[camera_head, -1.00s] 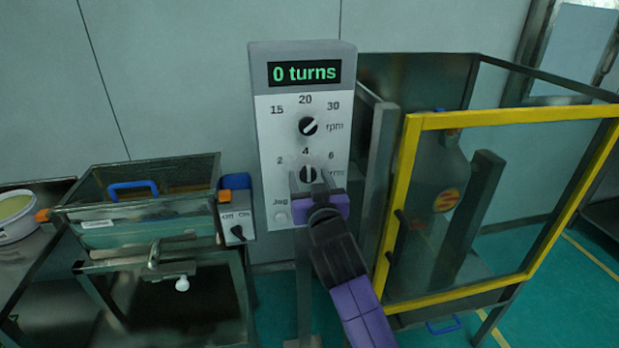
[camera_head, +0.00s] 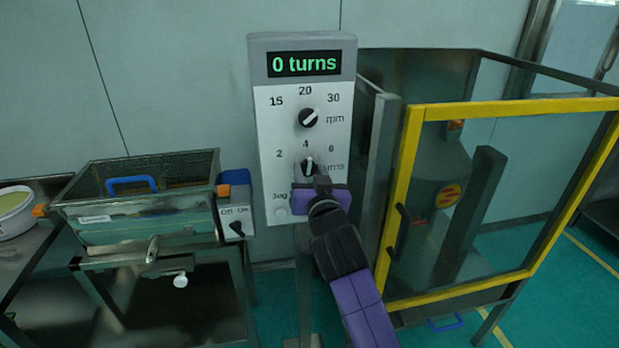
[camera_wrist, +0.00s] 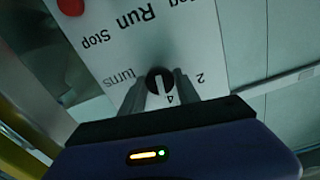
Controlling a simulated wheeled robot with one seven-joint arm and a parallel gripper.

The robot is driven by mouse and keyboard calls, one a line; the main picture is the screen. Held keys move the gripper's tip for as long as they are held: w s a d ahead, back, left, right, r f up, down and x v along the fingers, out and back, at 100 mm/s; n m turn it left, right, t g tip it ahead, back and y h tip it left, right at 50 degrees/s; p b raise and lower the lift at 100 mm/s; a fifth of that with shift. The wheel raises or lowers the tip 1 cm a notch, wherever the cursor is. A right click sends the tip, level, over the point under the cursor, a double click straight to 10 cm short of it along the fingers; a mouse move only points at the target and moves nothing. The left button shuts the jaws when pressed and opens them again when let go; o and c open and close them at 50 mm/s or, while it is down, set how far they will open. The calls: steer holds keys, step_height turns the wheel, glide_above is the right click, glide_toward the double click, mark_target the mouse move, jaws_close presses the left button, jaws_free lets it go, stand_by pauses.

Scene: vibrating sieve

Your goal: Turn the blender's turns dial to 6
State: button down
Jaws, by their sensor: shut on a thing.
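The turns dial (camera_head: 308,165) is the lower black knob on the white control panel (camera_head: 265,165), with 2, 4 and 6 printed around it. Its white pointer stands close to the 4. My gripper (camera_head: 308,172) reaches it from below; its fingers partly cover the knob and the "turns" label. In the wrist view the dial (camera_wrist: 158,80) sits between my two fingers (camera_wrist: 160,88), which are closed on its sides, with its pointer toward the 4. The green display (camera_head: 304,64) reads "0 turns".
The rpm dial (camera_head: 308,117) is just above, and the Jog button (camera_head: 281,211) is below left. A yellow-framed glass guard (camera_head: 410,160) encloses a grey vessel (camera_head: 450,165) on the right. A sieve machine (camera_head: 150,215) stands on the left.

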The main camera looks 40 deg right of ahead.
steer(key=m+b, duration=0.3)
steer(key=shift+f+m, duration=0.2)
steer(key=shift+m, duration=0.1)
steer(key=shift+r+m+b, duration=0.15)
steer(key=shift+m+b, duration=1.7)
steer(key=shift+m, duration=0.35)
steer(key=c, duration=0.9)
jaws_free()
steer(key=b+v, duration=0.1)
steer(key=v, duration=0.6)
steer(key=shift+s+a, duration=0.25)
steer(key=shift+s, duration=0.1)
